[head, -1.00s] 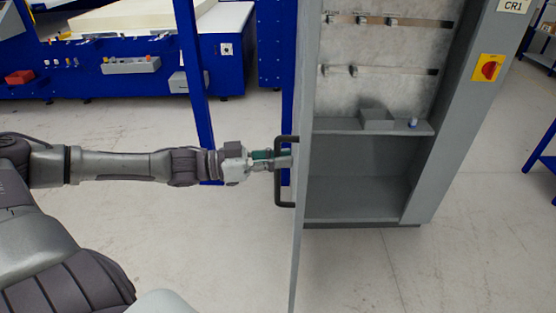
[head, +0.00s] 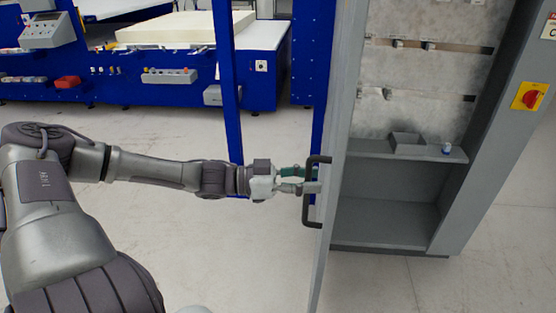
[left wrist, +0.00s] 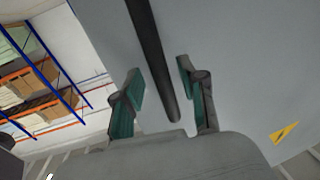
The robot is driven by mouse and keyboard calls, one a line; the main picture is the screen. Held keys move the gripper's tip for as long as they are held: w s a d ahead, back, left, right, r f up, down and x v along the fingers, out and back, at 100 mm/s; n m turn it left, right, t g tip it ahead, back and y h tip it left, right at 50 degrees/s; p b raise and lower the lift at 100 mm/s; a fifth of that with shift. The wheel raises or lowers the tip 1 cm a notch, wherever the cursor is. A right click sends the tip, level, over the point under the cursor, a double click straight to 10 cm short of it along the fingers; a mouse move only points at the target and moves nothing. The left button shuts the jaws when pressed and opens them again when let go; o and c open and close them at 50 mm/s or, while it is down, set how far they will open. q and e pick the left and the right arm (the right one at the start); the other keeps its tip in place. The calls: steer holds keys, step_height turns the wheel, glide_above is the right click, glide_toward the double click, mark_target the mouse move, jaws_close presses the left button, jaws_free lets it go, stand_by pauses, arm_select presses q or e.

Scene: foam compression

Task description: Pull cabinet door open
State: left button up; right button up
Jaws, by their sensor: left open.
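The grey cabinet (head: 470,200) stands at the right in the head view with its door (head: 337,110) swung open, seen nearly edge-on. A black bar handle (head: 310,192) is on the door's outer face. My left gripper (head: 302,180) is at the handle, with green-padded fingers. In the left wrist view the fingers (left wrist: 160,88) are spread apart, one on each side of the handle (left wrist: 153,60), with gaps between. The door face (left wrist: 235,70) fills most of that view. My right gripper is not in view.
Inside the cabinet are a shelf (head: 360,148), a small grey bin (head: 408,143) and wall-mounted parts. A red-and-yellow switch (head: 529,97) is on the cabinet's side. A blue machine (head: 150,70) and blue posts stand behind. The floor (head: 230,245) is clear.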

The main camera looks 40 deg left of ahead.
arm_select(q)
steer(key=v, duration=1.1)
steer(key=shift+s+a, duration=0.15)
steer(key=shift+a, duration=0.1)
stand_by(0.4)
